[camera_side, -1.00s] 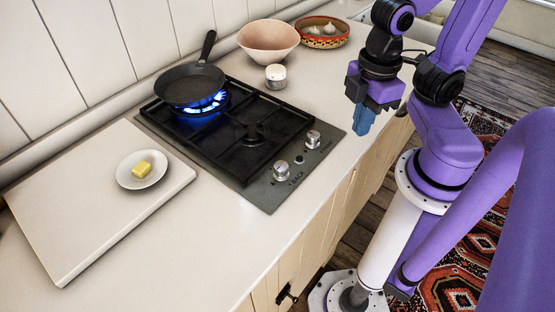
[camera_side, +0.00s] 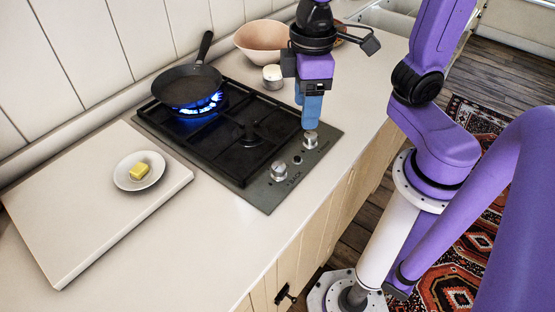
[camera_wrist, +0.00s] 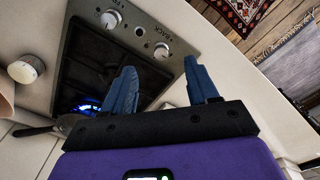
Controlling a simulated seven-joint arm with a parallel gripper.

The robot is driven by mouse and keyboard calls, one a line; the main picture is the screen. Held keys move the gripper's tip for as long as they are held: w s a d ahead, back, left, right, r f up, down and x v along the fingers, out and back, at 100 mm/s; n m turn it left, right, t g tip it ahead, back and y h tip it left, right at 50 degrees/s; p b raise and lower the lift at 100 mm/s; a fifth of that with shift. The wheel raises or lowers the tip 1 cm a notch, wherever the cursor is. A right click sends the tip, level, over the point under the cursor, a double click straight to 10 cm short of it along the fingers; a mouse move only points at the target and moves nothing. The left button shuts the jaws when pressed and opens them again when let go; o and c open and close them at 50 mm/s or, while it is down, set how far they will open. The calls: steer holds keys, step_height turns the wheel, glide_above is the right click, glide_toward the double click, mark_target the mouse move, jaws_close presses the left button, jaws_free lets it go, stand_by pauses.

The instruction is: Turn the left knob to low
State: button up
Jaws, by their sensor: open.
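The hob's control strip has two silver knobs. The one beside the word BACK (camera_side: 278,171) is nearer the camera in the side view; seen from the hob's front it is the left one. It also shows in the wrist view (camera_wrist: 161,50). The other knob (camera_side: 310,139) is farther off, at upper left in the wrist view (camera_wrist: 111,19). My gripper (camera_side: 311,123) points down above the hob's knob side, empty. In the side view its tips appear just above the farther knob. In the wrist view the open fingers (camera_wrist: 160,64) frame the BACK knob, apart from it. Knob markings are too small to read.
A black pan (camera_side: 188,85) sits over a blue flame (camera_side: 214,101) on the back burner. A white timer (camera_side: 272,77) and a pink bowl (camera_side: 262,42) stand beyond. A board (camera_side: 75,215) with a plate (camera_side: 125,184) of butter lies left. The front burner is bare.

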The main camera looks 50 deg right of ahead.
mark_target(277, 166)
steer(key=w+a+r+m, duration=0.2)
steer(key=w+a, duration=0.1)
steer(key=w, duration=0.1)
step_height(277, 166, down, 17)
steer(key=shift+a+f, duration=0.1)
steer(key=shift+f, duration=0.05)
stand_by(0.5)
steer(key=c, duration=1)
steer(key=shift+c, duration=0.2)
